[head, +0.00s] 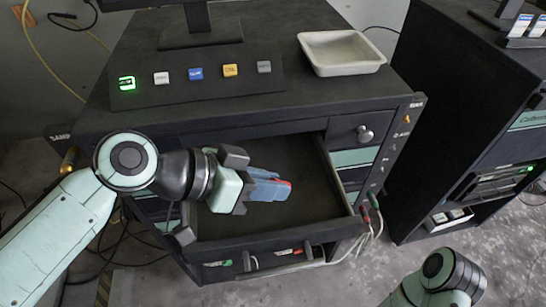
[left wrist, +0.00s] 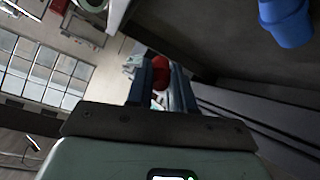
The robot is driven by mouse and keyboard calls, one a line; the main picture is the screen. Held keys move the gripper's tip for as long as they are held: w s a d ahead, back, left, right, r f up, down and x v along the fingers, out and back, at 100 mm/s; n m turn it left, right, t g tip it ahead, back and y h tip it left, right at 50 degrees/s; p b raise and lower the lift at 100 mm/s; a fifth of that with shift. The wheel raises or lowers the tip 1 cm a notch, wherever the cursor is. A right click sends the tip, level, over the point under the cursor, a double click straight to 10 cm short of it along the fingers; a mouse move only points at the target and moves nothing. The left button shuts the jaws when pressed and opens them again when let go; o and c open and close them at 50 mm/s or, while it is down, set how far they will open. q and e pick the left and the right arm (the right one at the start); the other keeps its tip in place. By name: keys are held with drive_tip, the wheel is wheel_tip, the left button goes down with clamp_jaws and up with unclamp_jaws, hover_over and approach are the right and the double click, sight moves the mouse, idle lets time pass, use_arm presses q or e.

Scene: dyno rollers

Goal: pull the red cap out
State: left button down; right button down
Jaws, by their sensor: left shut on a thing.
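My left gripper (head: 282,188) reaches in from the left over the open drawer. Its blue-grey fingers are shut on a small red cap (head: 288,183), of which only a sliver shows at the fingertips in the head view. In the left wrist view the rounded red cap (left wrist: 161,73) sits between the two fingers of the left gripper (left wrist: 161,75). Most of what lies beyond the cap is hidden. My right arm shows at the bottom right of the head view, but its gripper is out of the frame.
The open drawer (head: 325,213) looks empty around the gripper. Red and green plugs with cables (head: 368,214) hang at the cabinet's right corner. A white tray (head: 342,72) and a button panel (head: 196,88) are on top. A blue thing (left wrist: 286,22) shows in the wrist view.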

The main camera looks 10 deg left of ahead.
use_arm(q)
drive_tip(key=shift+d+f, duration=0.15)
drive_tip(key=shift+d, duration=0.15)
drive_tip(key=shift+w+d+f, duration=0.15)
drive_tip(key=shift+d, duration=0.1)
drive_tip(key=p, duration=0.1)
hover_over(295, 194)
wheel_tip(295, 194, down, 2)
drive_tip(key=shift+f, duration=0.1)
drive_tip(key=shift+w+d+f+b, duration=0.15)
drive_tip(key=shift+f+b, duration=0.15)
drive_tip(key=shift+f, duration=0.2)
drive_tip(key=shift+f+b, duration=0.55)
drive_tip(key=shift+b, duration=0.1)
use_arm(e)
drive_tip(key=shift+s+f, duration=0.1)
drive_tip(key=shift+f, duration=0.2)
use_arm(q)
drive_tip(key=c, duration=0.9)
unclamp_jaws()
drive_tip(key=shift+r, duration=0.15)
use_arm(e)
drive_tip(key=shift+r, duration=0.1)
